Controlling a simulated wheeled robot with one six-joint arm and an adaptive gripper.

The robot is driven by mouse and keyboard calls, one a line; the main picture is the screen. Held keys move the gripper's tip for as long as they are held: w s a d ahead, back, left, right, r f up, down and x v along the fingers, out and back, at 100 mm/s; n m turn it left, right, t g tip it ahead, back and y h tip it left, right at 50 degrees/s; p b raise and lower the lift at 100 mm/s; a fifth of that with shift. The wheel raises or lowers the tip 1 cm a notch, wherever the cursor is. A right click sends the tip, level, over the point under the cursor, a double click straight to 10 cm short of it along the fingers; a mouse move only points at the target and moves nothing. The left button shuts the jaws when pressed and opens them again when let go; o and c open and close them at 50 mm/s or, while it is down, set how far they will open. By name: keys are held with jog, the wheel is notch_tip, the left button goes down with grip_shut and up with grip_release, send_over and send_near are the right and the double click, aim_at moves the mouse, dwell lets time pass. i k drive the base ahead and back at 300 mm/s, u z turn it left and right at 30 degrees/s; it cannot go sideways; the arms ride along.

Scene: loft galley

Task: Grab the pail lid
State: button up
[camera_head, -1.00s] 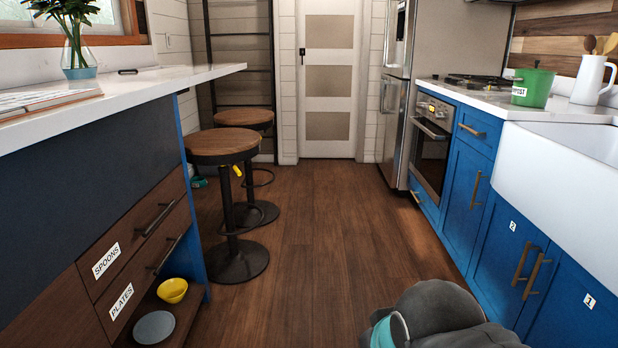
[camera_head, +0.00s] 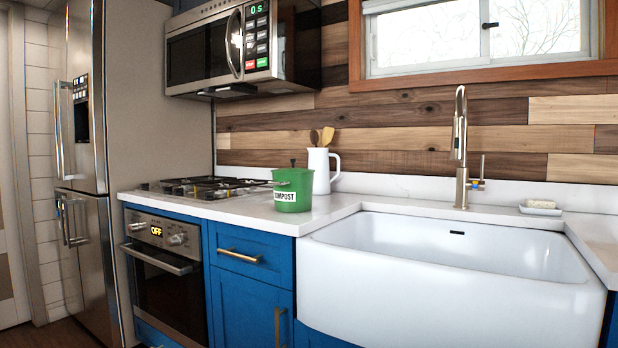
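A green pail (camera_head: 293,192) with a white COMPOST label stands upright on the white counter, between the stove and the sink. Its green lid (camera_head: 293,172) sits on top, with a small dark knob in the middle. The pail's handle shows at its left side. My gripper is not in view.
A white pitcher (camera_head: 321,172) with wooden spoons stands close behind the pail on the right. The gas cooktop (camera_head: 205,187) is to the left, under the microwave (camera_head: 225,50). The deep white sink (camera_head: 450,265), its faucet (camera_head: 460,150) and a soap dish (camera_head: 540,208) are to the right.

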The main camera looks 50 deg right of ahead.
aim_at(293, 166)
jog(key=z, duration=0.85)
jog(key=i, duration=1.4)
jog(key=z, duration=3.55)
jog(key=k, duration=1.25)
jog(key=u, duration=1.7)
